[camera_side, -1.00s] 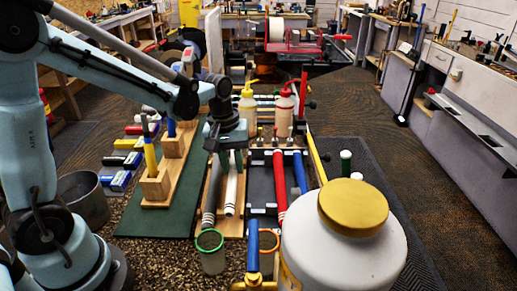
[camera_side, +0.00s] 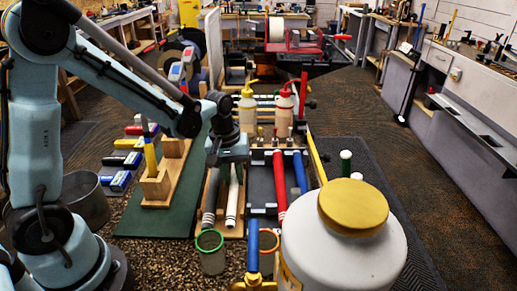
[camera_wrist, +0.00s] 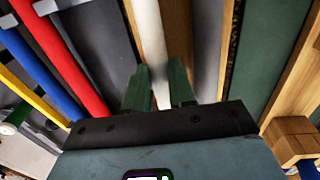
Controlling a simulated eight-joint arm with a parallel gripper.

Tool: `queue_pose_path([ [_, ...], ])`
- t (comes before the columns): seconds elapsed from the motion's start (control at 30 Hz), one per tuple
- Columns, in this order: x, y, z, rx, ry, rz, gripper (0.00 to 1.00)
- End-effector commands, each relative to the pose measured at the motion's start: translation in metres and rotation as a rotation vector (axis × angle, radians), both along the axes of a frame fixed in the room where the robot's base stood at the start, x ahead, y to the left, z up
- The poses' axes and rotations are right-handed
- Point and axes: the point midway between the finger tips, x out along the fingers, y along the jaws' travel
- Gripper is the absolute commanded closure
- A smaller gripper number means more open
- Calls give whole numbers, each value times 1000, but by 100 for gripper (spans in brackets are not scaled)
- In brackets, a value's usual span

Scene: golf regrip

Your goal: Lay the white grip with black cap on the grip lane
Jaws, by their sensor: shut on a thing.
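The white grip (camera_side: 232,203) lies lengthwise over the wooden board, with its near end toward the side camera and dark bands near that end. It also shows as a white rod in the wrist view (camera_wrist: 149,35). My gripper (camera_wrist: 162,82) is shut on it, one green finger on each side. In the side view my gripper (camera_side: 231,164) hides the far part of the grip. I cannot tell whether the grip touches the board, and no black cap is clear. A grey rod (camera_side: 211,198) lies just to its left, apart and roughly parallel.
A red rod (camera_side: 279,188) and a blue rod (camera_side: 299,172) lie to the right. A wooden stand (camera_side: 157,186) is on the green mat at left. A green-rimmed cup (camera_side: 210,255) and a big white jug (camera_side: 343,245) are in front. Two bottles stand behind.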

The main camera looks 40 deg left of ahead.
Motion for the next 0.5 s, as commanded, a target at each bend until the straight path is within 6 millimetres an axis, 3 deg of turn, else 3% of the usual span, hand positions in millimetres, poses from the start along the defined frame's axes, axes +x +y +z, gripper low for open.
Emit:
queue_pose_path([
  [0.5,0,0,-5,0,0,0,100],
])
